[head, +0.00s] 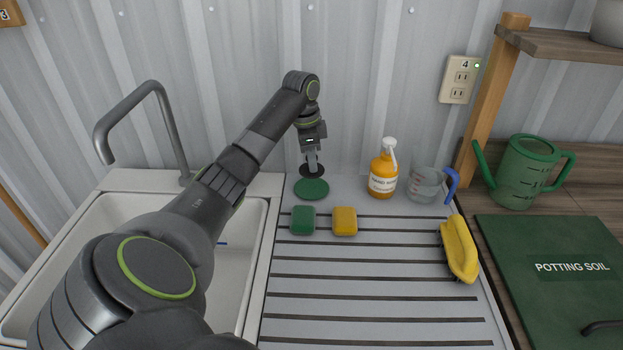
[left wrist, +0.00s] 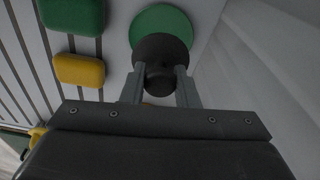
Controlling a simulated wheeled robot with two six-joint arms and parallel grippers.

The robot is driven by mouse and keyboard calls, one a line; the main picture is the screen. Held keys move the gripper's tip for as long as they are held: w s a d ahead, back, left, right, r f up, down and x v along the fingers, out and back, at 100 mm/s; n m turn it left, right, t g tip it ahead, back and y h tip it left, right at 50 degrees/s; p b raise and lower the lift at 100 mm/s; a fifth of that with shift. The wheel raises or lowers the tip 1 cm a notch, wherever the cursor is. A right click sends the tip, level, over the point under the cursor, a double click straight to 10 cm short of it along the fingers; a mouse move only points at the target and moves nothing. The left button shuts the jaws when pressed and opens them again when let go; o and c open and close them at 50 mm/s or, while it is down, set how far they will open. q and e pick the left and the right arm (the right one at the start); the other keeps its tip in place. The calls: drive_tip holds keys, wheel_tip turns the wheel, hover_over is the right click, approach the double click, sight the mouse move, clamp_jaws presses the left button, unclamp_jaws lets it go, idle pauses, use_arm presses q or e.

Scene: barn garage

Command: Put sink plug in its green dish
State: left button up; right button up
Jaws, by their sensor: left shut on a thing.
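The black sink plug (left wrist: 160,54) is held between the fingers of my left gripper (left wrist: 160,84), which is shut on it. In the head view the plug (head: 312,171) shows as a dark disc at the tips of the left gripper (head: 312,160), pointing down. The green dish (head: 311,190) is a flat round disc on the counter, just in front of the plug in the head view. In the left wrist view the green dish (left wrist: 162,22) is partly covered by the plug. I cannot tell the exact gap between them.
A green sponge (head: 303,220) and a yellow sponge (head: 345,221) lie near the dish. A soap bottle (head: 383,172), a measuring cup (head: 425,185) and a yellow brush (head: 459,248) stand or lie to the right. The sink (head: 236,262) is left; the ribbed drainboard (head: 370,300) is mostly clear.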

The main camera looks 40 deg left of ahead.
use_arm(q)
drive_tip(key=shift+f, duration=3.05)
drive_tip(key=shift+f+p, duration=0.1)
drive_tip(key=shift+p, duration=0.2)
drive_tip(key=o, duration=1)
drive_tip(key=shift+c, duration=0.2)
drive_tip(key=r, duration=0.7)
drive_tip(key=s+r, duration=0.1)
drive_tip(key=r, duration=0.3)
drive_tip(key=shift+a, duration=0.4)
drive_tip(key=shift+r+p, duration=0.3)
drive_tip(key=shift+r, duration=0.35)
